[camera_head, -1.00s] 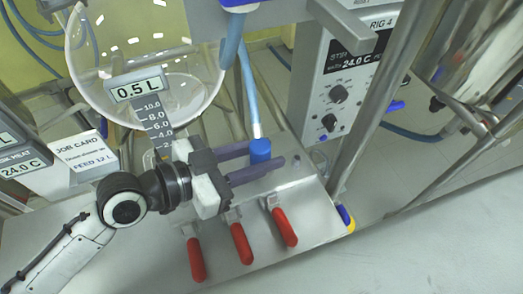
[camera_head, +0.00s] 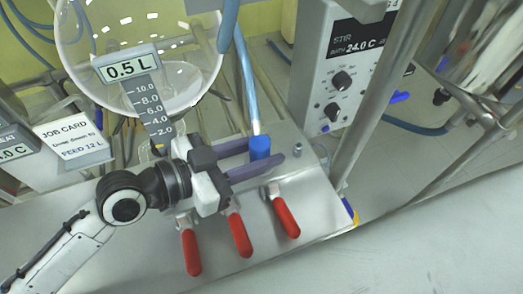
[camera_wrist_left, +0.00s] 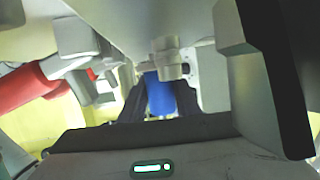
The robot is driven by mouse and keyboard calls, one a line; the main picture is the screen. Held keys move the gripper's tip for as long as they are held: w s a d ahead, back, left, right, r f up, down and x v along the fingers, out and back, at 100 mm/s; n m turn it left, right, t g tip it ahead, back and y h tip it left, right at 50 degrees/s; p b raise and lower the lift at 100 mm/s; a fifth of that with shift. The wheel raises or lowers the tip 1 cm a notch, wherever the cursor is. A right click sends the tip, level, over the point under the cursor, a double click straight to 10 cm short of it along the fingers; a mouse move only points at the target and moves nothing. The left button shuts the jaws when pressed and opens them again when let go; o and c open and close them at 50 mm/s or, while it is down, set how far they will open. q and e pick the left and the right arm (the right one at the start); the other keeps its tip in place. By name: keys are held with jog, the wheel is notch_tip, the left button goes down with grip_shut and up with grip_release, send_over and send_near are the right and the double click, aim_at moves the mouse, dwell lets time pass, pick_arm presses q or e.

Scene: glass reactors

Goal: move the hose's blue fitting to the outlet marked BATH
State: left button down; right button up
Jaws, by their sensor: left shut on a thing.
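The blue fitting (camera_head: 260,147) is on the end of the light blue hose (camera_head: 247,85), which rises above it. My left gripper (camera_head: 262,155) is shut on the fitting, over the steel panel (camera_head: 315,205) behind the red valve handles. In the left wrist view the blue fitting (camera_wrist_left: 160,95) sits between the dark fingers, close to a metal nozzle (camera_wrist_left: 170,62). I cannot tell whether they touch. A small metal stub (camera_head: 297,150) stands on the panel right of the fitting. No outlet mark BATH is readable. My right gripper is not in view.
Three red handles (camera_head: 241,236) line the panel's front. A round glass vessel (camera_head: 190,55) with a 0.5 L sign (camera_head: 134,66) stands behind. A STIR/BATH control box (camera_head: 340,75) and a metal post (camera_head: 372,95) stand on the right. A job card (camera_head: 70,138) is at left.

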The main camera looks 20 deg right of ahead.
pick_arm(q)
jog(key=shift+s+f, duration=0.15)
jog(key=shift+f, duration=0.6)
jog(key=c, duration=1.3)
grip_release()
jog(key=shift+o, duration=0.2)
jog(key=shift+f, duration=0.1)
jog(key=v, duration=0.3)
jog(key=b+v, duration=0.1)
jog(key=v, duration=0.2)
jog(key=r+v, duration=0.1)
jog(key=v, duration=0.3)
jog(key=shift+d+b, duration=0.1)
jog(key=shift+b, duration=0.25)
jog(key=shift+a+r, duration=0.3)
